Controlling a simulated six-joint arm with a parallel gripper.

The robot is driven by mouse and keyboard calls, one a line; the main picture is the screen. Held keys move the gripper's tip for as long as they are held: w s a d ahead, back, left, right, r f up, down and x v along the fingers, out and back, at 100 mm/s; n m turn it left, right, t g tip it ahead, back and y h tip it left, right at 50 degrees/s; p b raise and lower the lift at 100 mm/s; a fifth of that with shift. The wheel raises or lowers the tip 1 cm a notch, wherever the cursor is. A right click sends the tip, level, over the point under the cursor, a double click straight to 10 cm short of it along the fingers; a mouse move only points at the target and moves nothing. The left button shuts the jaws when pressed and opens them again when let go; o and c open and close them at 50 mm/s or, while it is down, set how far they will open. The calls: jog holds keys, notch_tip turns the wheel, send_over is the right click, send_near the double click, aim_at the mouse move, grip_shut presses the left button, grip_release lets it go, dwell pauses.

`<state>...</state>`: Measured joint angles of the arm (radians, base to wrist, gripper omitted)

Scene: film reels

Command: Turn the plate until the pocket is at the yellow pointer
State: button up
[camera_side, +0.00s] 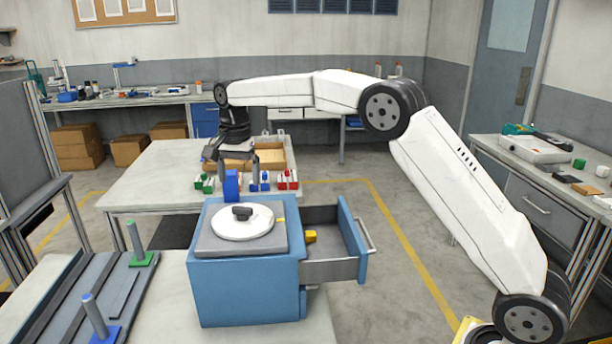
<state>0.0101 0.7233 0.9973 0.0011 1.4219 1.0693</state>
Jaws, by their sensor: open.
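A round white plate (243,226) lies on a grey slab (215,243) on top of a blue cabinet (240,290). A dark knob-like piece (241,212) stands up from the plate, near its middle. A small yellow mark (281,220), apparently the pointer, shows at the plate's right edge. I cannot make out the pocket in the plate. My gripper (237,173) is open, pointing down behind the plate and above it in the picture. A blue block (231,186) shows just below the gripper; I cannot tell whether they touch.
The cabinet's drawer (336,270) is pulled out to the right, with a yellow piece (310,236) in it. Small red, green and blue blocks stand by a wooden tray (272,160) behind.

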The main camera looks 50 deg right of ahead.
aim_at(242, 208)
jog(key=shift+f, duration=3.85)
grip_shut()
